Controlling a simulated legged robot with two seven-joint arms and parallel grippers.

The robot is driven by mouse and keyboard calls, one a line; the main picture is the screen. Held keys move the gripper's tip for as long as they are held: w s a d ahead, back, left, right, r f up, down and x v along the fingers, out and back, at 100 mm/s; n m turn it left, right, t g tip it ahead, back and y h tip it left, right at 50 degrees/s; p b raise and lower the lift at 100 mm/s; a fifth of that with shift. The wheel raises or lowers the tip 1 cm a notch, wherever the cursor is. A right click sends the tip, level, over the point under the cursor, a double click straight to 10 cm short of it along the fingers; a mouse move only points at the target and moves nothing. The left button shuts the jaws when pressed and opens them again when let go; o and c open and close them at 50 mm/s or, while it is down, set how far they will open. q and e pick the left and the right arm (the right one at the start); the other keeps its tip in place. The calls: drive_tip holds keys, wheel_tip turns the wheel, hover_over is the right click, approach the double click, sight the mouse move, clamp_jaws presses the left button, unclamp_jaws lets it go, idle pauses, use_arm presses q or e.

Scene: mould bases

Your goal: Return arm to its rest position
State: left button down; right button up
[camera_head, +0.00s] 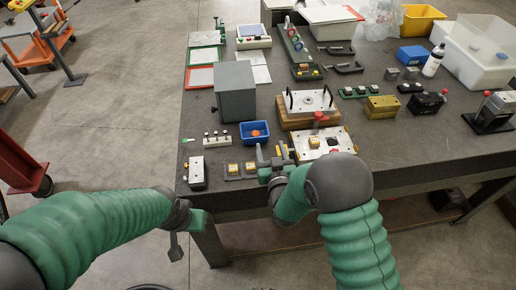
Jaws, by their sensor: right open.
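My right arm reaches in from the lower right over the front of the table. Its gripper (273,156) is open, with nothing seen between its fingers, just left of a metal mould base (338,136) that carries a small yellow block (314,142). My right forearm hides part of that base's front edge. My left arm comes in from the left. Its gripper (176,246) hangs beyond the table's front left edge, away from all objects, and its finger gap is not clear.
Two dark pads with yellow pieces (241,169) lie left of the right gripper. Near them are a blue bin (254,132), a grey box (235,91) and a handled plate on a wooden block (283,121). Bare tabletop (400,138) lies at right.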

drive_tip(key=s+d+g+h, duration=0.1)
drive_tip(key=s+d+g, duration=0.3)
drive_tip(key=s, duration=0.5)
drive_tip(key=s+d+m+g+h, duration=0.1)
drive_tip(key=s+d+g, duration=0.3)
drive_tip(key=s+d, duration=0.4)
drive_tip(key=s+d+f+m+g+h, duration=0.1)
drive_tip(key=s+d+g, duration=0.4)
drive_tip(key=s, duration=0.5)
drive_tip(key=shift+s+d, duration=0.3)
drive_tip(key=shift+d, duration=0.75)
